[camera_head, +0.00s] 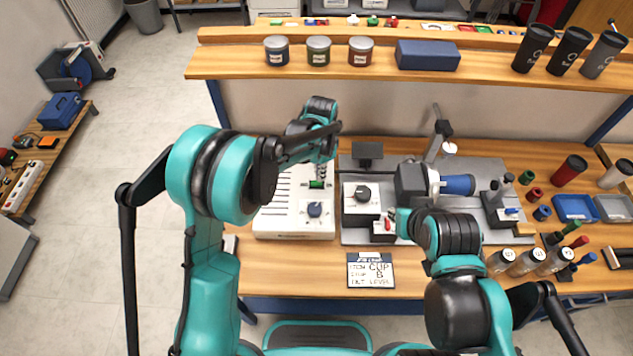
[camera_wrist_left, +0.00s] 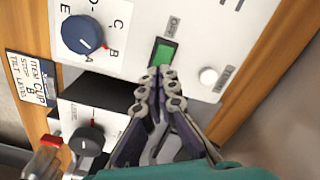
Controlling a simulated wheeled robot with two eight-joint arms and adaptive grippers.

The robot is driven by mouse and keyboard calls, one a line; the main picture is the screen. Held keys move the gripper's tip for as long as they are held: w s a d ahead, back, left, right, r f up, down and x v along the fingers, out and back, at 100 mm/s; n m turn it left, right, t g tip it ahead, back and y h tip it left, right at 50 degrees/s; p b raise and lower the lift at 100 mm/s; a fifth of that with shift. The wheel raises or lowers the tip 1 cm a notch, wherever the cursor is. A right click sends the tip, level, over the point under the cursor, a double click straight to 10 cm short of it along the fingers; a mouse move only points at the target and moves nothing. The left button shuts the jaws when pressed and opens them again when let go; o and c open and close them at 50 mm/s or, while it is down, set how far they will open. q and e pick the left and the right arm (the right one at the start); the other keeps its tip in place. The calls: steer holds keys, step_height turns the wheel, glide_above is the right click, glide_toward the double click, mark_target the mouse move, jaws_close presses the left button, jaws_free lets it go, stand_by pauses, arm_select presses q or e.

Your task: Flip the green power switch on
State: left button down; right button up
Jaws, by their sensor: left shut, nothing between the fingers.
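The green power switch (camera_head: 317,184) is on the sloping top of the white control box (camera_head: 292,224). In the left wrist view, the green switch (camera_wrist_left: 163,54) sits in a dark frame, with small lettering beside its upper end. My left gripper (camera_head: 321,173) is shut and empty. In the left wrist view, its fingertips (camera_wrist_left: 160,72) are at the lower end of the switch; I cannot tell whether they touch it. My right gripper (camera_head: 394,221) is beside a red switch (camera_head: 388,225) on the neighbouring machine; its finger opening is unclear.
A blue dial (camera_head: 315,209) and a white button (camera_wrist_left: 208,76) flank the green switch. A black knob (camera_head: 362,193) is on the unit to the right. An order card (camera_head: 370,270) lies in front. A shelf with jars (camera_head: 318,50) runs behind.

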arm_select(q)
steer(key=shift+f+b, duration=0.85)
steer(key=shift+f, duration=0.25)
stand_by(0.9)
steer(key=shift+r, duration=0.15)
steer(key=shift+r+p, duration=2.15)
steer(key=shift+r, duration=1.2)
